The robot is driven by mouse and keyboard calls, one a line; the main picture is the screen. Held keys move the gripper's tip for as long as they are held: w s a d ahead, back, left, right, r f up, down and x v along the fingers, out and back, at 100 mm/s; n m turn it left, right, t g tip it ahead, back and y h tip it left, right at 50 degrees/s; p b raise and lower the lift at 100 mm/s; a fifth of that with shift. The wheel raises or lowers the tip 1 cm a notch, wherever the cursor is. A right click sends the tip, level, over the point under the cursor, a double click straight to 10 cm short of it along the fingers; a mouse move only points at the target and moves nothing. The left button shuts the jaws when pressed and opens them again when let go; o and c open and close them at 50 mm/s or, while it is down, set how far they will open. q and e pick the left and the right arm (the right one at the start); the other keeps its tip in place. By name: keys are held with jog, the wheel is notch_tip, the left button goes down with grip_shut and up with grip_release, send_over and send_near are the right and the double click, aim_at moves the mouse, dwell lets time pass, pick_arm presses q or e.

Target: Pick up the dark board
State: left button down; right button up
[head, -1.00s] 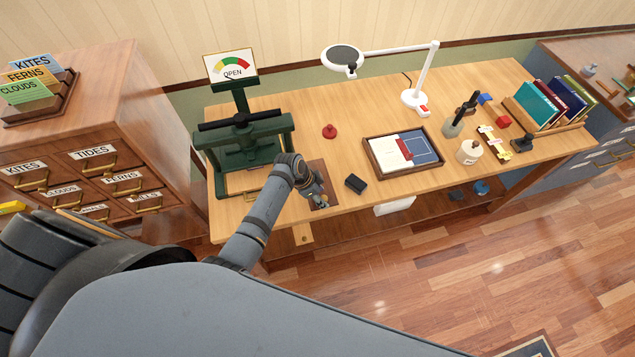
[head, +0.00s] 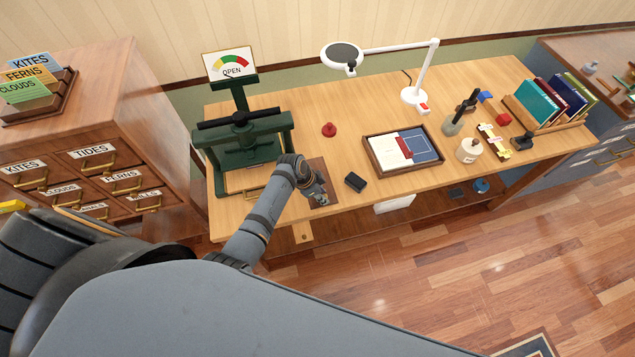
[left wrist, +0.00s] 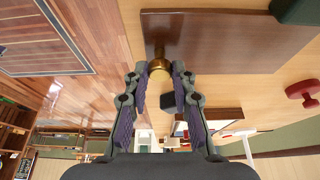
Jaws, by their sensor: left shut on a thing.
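The dark board (head: 320,166) is a flat brown panel at the front of the table, just right of the green press. In the left wrist view the board (left wrist: 230,40) shows a brass knob (left wrist: 158,66) at its near edge. My left gripper (head: 320,197) is over the board in the head view and hides part of it. In the left wrist view the left gripper's fingertips (left wrist: 159,70) close on the brass knob from both sides. I cannot tell whether the board is clear of the tabletop. My right gripper is not in view.
A green press (head: 243,150) stands close on the left. A black block (head: 356,182) lies just right of the board, and a red knobbed piece (head: 329,130) stands behind. A wooden tray (head: 376,166) with papers and a white lamp (head: 415,97) are farther right.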

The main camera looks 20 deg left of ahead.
pick_arm(q)
notch_tip(320, 180, up, 10)
jog(key=b, duration=0.1)
dwell(0.5)
dwell(0.6)
